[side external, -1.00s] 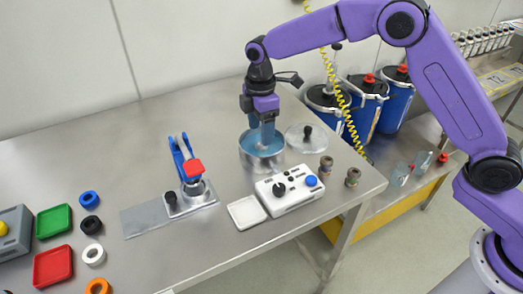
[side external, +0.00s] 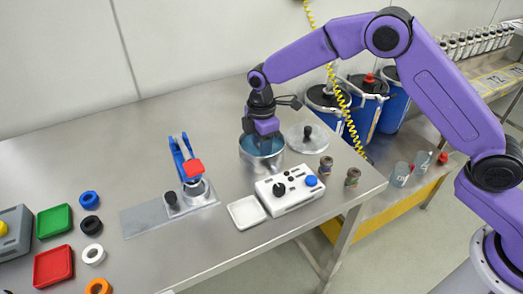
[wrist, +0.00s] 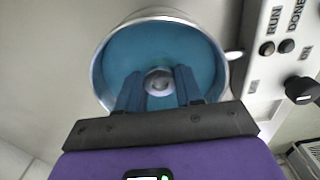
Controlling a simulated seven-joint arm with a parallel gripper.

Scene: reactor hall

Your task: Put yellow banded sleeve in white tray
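My gripper (wrist: 158,88) reaches down into a round metal pot (side external: 243,163) with a blue inside. In the wrist view its two blue fingers stand apart, one on each side of a small round grey metallic piece (wrist: 159,81) with a bright centre. I cannot tell whether the fingers touch it, and no yellow band shows on it. In the side view the pot wall hides the fingertips. The white tray (side external: 246,212) lies empty in front of the pot, left of the white control box. Two small banded cylinders (side external: 326,163) (side external: 352,177) stand at the table's right.
The control box (side external: 290,190) with knob and blue button is close to the pot. A lid (side external: 307,138) lies behind it. A blue-handled press (side external: 187,165) stands left. Coloured rings and red (side external: 53,266) and green (side external: 54,221) trays are far left.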

